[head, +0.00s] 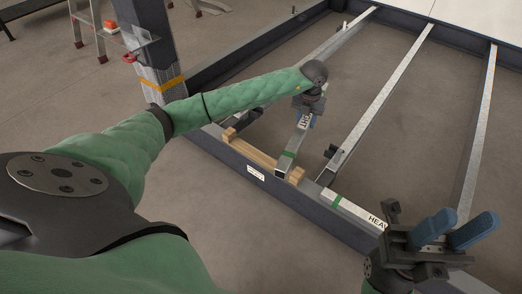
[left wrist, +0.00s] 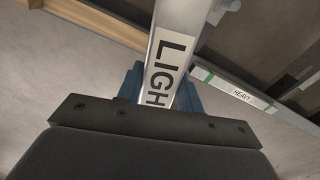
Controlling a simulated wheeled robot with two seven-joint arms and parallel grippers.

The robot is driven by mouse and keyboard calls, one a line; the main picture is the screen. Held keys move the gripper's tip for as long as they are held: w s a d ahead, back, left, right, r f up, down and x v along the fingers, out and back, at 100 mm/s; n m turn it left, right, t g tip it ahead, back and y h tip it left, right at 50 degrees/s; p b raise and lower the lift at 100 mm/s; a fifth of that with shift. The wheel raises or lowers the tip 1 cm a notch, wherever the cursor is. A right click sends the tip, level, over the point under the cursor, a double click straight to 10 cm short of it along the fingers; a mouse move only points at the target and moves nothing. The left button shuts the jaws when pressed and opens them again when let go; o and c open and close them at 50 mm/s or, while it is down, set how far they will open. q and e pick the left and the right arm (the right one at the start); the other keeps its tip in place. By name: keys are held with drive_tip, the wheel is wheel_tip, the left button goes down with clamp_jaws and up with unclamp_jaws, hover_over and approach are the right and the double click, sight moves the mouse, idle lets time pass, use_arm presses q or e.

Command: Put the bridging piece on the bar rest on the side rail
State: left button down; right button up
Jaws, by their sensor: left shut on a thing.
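The rest sits on the dark side rail (head: 228,155). A second bar marked HEAVY (head: 354,210) lies to the right. My right gripper (head: 460,230) is open and empty, at the lower right.
Long metal cross members (head: 385,92) span the dark frame beyond the side rail. A dark post (head: 150,45) with an orange band stands at the left corner, near a stepladder (head: 90,30). The floor inside the frame looks clear.

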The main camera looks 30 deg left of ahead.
use_arm(q)
drive_tip(key=shift+s+a+f+n+b, duration=0.55)
drive_tip(key=shift+s+a+f+n, duration=0.2)
drive_tip(key=shift+a+f+n, duration=2.2)
drive_tip(key=shift+s+a+f+n+b, duration=0.7)
drive_tip(key=shift+a+f+n, duration=1.65)
drive_tip(key=shift+f, duration=1.15)
drive_tip(key=shift+s+a+f+n+b, duration=0.45)
drive_tip(key=shift+s+a+f+n, duration=0.4)
drive_tip(key=shift+a+f+n, duration=1.9)
drive_tip(key=shift+a+f+m, duration=0.1)
drive_tip(key=shift+f+m, duration=0.25)
drive_tip(key=shift+f, duration=0.1)
drive_tip(key=shift+f, duration=0.1)
drive_tip(key=c, duration=0.9)
unclamp_jaws()
drive_tip(key=shift+s, duration=0.1)
